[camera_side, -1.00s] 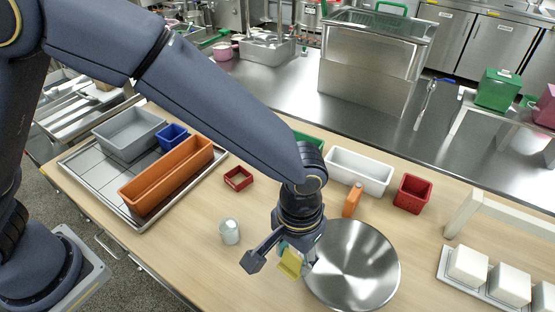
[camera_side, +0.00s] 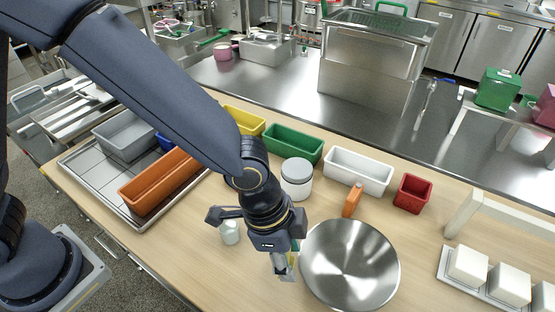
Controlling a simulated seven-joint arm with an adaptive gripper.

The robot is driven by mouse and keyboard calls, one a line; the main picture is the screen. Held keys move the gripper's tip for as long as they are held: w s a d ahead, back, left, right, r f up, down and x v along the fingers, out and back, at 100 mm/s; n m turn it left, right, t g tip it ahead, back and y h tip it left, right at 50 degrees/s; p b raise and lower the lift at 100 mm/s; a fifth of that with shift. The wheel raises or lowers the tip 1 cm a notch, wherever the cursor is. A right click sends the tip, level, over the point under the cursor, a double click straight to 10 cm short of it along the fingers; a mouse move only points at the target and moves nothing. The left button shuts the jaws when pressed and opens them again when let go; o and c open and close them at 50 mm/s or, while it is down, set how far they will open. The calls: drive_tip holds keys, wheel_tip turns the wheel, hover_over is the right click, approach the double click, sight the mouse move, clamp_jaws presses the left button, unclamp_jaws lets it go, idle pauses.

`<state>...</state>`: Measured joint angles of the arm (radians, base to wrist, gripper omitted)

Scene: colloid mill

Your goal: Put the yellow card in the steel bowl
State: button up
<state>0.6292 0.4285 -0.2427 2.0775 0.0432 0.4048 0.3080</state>
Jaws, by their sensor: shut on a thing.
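The steel bowl (camera_side: 352,268) is a wide, shiny round bowl standing on the wooden table, right of my gripper. My gripper (camera_side: 284,272) points down just left of the bowl's rim. It is shut on the yellow card (camera_side: 292,259), which shows only as a small yellowish sliver at the fingers. The rest of the card is hidden by the fingers or turned away. The card and fingers are beside the bowl, not over its middle; I cannot tell their height above the table.
A small pale jar (camera_side: 230,232) stands left of my gripper, and a white-lidded container (camera_side: 297,178) behind it. White (camera_side: 358,172), green (camera_side: 293,143) and red (camera_side: 412,193) bins line the back.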

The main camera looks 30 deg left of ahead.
drive_tip(key=w+d+f, duration=0.5)
drive_tip(key=w+f, duration=0.1)
drive_tip(key=w, duration=0.1)
drive_tip(key=w+d+f, duration=0.3)
drive_tip(key=shift+w+d+f, duration=0.25)
drive_tip(key=shift+d+f, duration=0.1)
drive_tip(key=shift+a+x, duration=0.15)
drive_tip(key=shift+x, duration=0.65)
drive_tip(key=shift+a+x, duration=0.15)
drive_tip(key=shift+x, duration=0.7)
drive_tip(key=shift+f, duration=0.15)
drive_tip(key=o, duration=0.9)
